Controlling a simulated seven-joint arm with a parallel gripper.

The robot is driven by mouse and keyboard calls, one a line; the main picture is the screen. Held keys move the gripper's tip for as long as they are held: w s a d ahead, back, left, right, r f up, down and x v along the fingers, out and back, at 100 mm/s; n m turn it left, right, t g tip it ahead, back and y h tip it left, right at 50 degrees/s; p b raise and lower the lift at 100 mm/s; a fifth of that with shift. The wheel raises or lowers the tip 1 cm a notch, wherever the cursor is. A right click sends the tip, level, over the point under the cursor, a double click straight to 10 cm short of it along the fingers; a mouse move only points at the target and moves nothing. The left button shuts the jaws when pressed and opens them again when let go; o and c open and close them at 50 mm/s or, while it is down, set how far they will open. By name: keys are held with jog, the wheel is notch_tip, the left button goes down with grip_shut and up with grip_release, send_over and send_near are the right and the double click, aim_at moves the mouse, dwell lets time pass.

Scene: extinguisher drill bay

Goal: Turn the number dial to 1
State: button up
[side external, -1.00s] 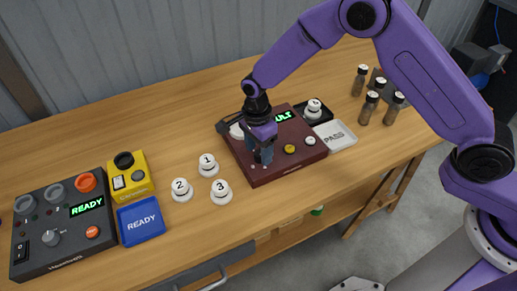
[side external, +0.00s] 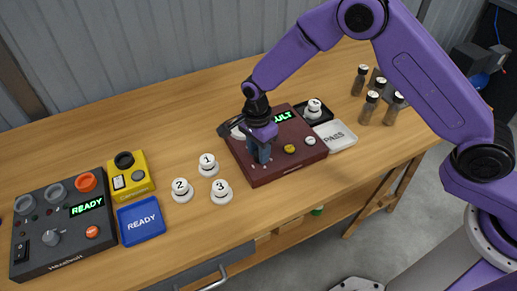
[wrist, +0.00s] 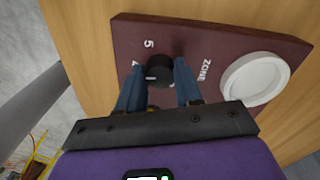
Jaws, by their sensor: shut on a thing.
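The number dial (wrist: 159,68) is a small black knob on the dark red panel (wrist: 205,38), seen in the wrist view. The white numbers 5 and 4 (wrist: 136,64) show to its left and the word ZONE (wrist: 202,70) to its right. The other numbers and the dial's setting are hidden or too unclear to tell. My gripper (side external: 263,160) points down over the panel's left part in the side external view. Its blue fingers are on both sides of the dial and shut on it. The dial itself is hidden there.
A white round button (wrist: 256,78) is beside my fingers. The panel has a green display (side external: 283,117), a yellow knob (side external: 290,149) and a white button (side external: 310,141). Numbered white pieces (side external: 208,165) stand left of it; a white PASS card (side external: 335,135) lies right.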

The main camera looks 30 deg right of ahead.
jog(key=n, duration=0.8)
jog(key=shift+s+n, duration=0.1)
jog(key=shift+n, duration=0.2)
jog(key=n, duration=0.4)
jog(key=shift+d+n+t, duration=0.1)
jog(key=shift+n+t, duration=0.2)
jog(key=n, duration=1.3)
jog(key=shift+d+n+t, duration=0.1)
jog(key=shift+n+t, duration=0.2)
jog(key=n, duration=0.4)
jog(key=shift+n, duration=2.1)
